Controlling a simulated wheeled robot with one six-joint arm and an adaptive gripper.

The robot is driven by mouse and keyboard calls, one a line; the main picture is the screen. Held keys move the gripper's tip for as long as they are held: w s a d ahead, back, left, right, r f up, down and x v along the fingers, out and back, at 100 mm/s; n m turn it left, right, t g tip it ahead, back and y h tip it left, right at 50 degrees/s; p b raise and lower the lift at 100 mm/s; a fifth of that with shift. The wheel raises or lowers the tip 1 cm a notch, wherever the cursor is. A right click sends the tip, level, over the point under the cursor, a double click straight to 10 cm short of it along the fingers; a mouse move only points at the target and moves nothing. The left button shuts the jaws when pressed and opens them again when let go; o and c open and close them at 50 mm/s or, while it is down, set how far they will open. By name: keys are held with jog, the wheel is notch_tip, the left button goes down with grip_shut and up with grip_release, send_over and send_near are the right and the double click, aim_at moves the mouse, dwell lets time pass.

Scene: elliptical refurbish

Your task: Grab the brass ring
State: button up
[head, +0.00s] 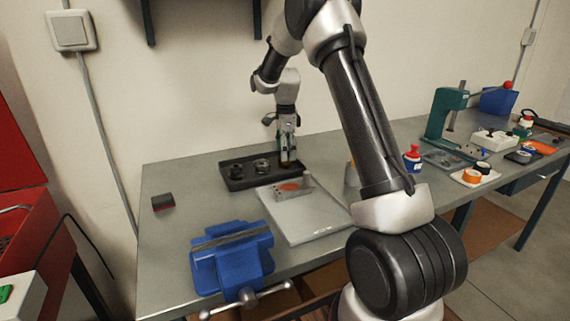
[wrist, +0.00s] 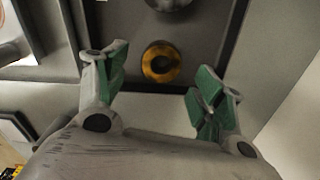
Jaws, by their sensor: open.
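The brass ring (wrist: 161,62) lies flat in the dark tray (wrist: 112,22), seen in the wrist view between and a little beyond my fingertips. It looks golden-brown with a dark hole. My gripper (wrist: 160,88) is open, with green-padded fingers spread on either side of the ring and not touching it. In the head view my gripper (head: 287,152) points down over the right end of the tray (head: 236,184). There the ring is mostly hidden by the fingers.
Other dark round parts (head: 262,165) sit in the tray left of my gripper. A light grey plate (head: 318,220) with an orange disc lies in front. A blue vise (head: 230,258) stands at the front edge. A green press (head: 445,115) stands far right.

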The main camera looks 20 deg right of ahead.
notch_tip(320, 180, down, 4)
jog(key=shift+r, duration=0.2)
jog(key=shift+c, duration=0.4)
jog(key=shift+r, duration=0.1)
jog(key=c, duration=1.2)
